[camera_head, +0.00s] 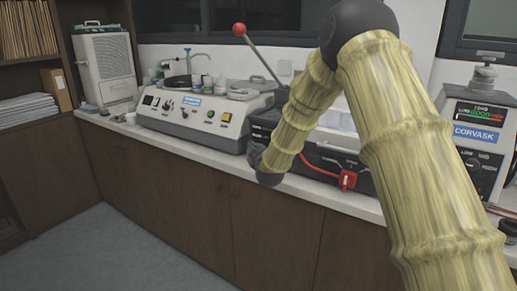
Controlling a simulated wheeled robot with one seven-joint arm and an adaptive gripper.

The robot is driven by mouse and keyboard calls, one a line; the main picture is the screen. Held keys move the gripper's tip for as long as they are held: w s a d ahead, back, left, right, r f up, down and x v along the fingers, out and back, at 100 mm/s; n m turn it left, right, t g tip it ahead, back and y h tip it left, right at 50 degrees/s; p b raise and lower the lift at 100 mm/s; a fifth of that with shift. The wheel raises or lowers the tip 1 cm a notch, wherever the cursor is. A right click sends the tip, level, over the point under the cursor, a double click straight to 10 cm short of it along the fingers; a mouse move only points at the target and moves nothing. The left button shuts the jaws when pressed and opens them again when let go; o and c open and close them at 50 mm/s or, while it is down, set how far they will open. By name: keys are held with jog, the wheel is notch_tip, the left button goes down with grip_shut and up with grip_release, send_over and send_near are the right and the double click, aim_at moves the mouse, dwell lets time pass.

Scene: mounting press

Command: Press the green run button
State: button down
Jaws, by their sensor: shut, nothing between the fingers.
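A small green button (210,114) sits on the sloped front panel of a pale bench machine (180,126) on the counter. My gripper (256,156) shows only as a dark shape at the far end of my arm, shut and empty. It is near the counter's front edge, to the right of and lower in the picture than the green button, and apart from it. Its fingertips are not clearly visible.
A lever with a red ball (239,30) rises behind my arm. The floor (110,255) is clear.

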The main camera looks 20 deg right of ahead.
jog(key=shift+a, duration=0.1)
jog(key=shift+s+a, duration=0.5)
jog(key=shift+a, duration=0.05)
jog(key=shift+a, duration=0.1)
dwell(0.3)
jog(key=s+a, duration=0.1)
jog(key=a, duration=0.1)
jog(key=s+a, duration=0.1)
jog(key=s, duration=0.1)
jog(key=shift+a, duration=0.4)
dwell(0.6)
